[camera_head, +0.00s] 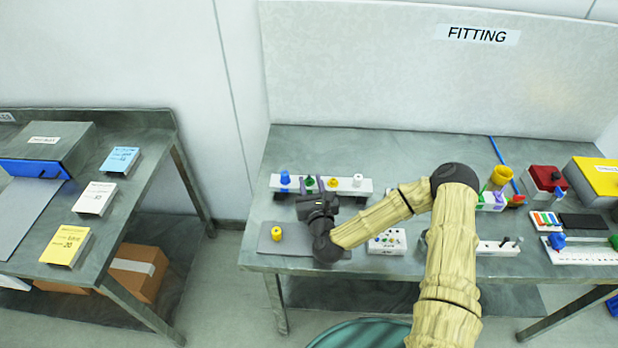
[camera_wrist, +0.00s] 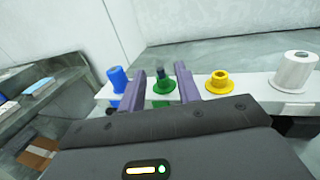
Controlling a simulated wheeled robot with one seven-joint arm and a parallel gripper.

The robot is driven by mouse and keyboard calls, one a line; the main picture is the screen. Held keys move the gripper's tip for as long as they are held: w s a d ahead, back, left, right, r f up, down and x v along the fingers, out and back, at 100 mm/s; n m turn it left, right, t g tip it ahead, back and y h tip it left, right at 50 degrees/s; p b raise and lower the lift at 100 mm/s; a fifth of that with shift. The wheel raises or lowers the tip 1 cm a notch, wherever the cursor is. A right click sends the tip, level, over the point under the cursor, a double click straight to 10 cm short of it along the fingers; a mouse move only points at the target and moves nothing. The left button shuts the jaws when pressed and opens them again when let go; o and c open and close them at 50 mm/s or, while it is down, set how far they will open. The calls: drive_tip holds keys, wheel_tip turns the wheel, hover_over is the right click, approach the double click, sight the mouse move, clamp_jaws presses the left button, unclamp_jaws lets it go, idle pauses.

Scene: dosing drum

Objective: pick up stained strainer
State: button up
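A white rack (camera_head: 350,187) on the bench holds a row of small strainer-like parts: blue (camera_head: 285,178), green (camera_head: 309,183), yellow (camera_head: 333,183) and white (camera_head: 358,180). In the wrist view the green part (camera_wrist: 162,88) has a dark upper end, which may be the stain; I cannot tell for sure. My gripper (camera_wrist: 158,85) is open, its two purple fingers standing left and right of the green part with gaps visible. The blue part (camera_wrist: 117,79) is just outside the left finger, the yellow part (camera_wrist: 217,82) outside the right one.
A grey mat (camera_head: 300,246) with another yellow part (camera_head: 277,233) lies in front of the rack. A white box (camera_head: 388,241) stands to its right. More fittings and a red box (camera_head: 545,180) crowd the bench's right side. A second table (camera_head: 120,205) stands left.

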sight(310, 177)
drive_tip(key=p+x, duration=0.1)
drive_tip(key=x, duration=0.3)
drive_tip(key=shift+w+r+p, duration=0.15)
drive_tip(key=shift+r+p, duration=0.05)
drive_tip(key=shift+p, duration=0.1)
drive_tip(key=shift+w+f, duration=0.15)
drive_tip(key=shift+w, duration=0.2)
drive_tip(key=shift+a, duration=0.1)
clamp_jaws()
